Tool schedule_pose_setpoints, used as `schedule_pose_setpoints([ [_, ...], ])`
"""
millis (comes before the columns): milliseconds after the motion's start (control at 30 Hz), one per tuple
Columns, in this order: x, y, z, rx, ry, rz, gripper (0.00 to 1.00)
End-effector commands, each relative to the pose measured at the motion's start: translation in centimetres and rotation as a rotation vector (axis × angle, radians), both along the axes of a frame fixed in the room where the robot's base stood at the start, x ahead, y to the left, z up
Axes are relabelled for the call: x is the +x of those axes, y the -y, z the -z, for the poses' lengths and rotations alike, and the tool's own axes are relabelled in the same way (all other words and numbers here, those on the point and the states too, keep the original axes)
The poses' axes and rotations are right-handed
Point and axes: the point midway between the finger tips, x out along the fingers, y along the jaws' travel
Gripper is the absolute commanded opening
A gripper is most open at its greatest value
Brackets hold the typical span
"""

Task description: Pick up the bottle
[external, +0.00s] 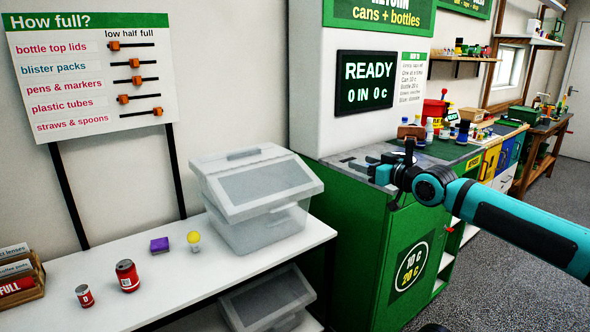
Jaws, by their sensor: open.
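Some small bottle-like items stand on the green-topped counter beyond the return machine, among them a slim white and blue bottle (429,130). They are small, so I cannot tell which one is the task's bottle. My gripper (380,170) is over the grey top of the green return cabinet, pointing left, nearer the camera than those items. It is open, and I see nothing held in it. The arm hides part of the cabinet top.
The return machine's screen (366,82) reads READY, 0 in, 0 c. A white shelf (165,285) at left holds red cans (127,276), a purple block (159,245), a yellow bulb (193,239) and a lidded clear bin (262,232). A red box (434,109) stands beyond the gripper.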

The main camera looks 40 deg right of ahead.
Motion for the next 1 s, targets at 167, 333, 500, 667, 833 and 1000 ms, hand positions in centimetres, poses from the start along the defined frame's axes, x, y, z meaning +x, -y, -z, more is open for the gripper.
schedule_pose_setpoints([
  [167, 0.0, 0.0, 0.0, 0.000, 0.000, 0.000, 0.51],
  [333, 0.3, 0.2, -0.2, -0.001, -0.006, 0.008, 0.51],
  [500, 2.8, 2.1, -1.7, -0.013, -0.060, 0.058, 0.51],
  [667, 6.5, 5.5, -3.9, -0.026, -0.142, 0.128, 0.51],
  [833, 10.3, 9.7, -5.9, -0.033, -0.227, 0.186, 0.51],
  [1000, 13.8, 14.5, -7.4, -0.032, -0.310, 0.230, 0.51],
])
